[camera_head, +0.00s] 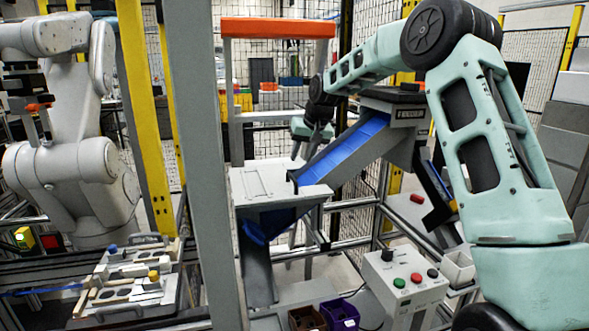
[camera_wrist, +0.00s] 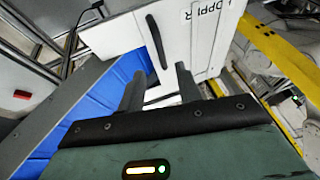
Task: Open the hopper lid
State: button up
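The hopper lid (camera_wrist: 122,38) is a pale flat panel with a dark bar handle (camera_wrist: 156,42) and partly cut-off lettering that reads "OPPER". In the head view the pale hopper top (camera_head: 262,184) lies below and left of my gripper (camera_head: 303,148), which points down. In the wrist view my gripper (camera_wrist: 160,72) has its two dark fingers apart with nothing held between them. The handle shows beyond the fingertips, between them in the picture. I see no clear contact. The lid lies flat and looks closed.
A blue-lined chute (camera_head: 345,148) slopes down beside the hopper top, close to my gripper. A button box (camera_head: 404,283) stands at lower right. Dark and purple bins (camera_head: 338,314) sit below. A grey post (camera_head: 205,160) and another robot arm (camera_head: 75,150) are at left.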

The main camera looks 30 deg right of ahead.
jog(key=p+x, duration=0.2)
jog(key=x, duration=0.6)
grip_shut()
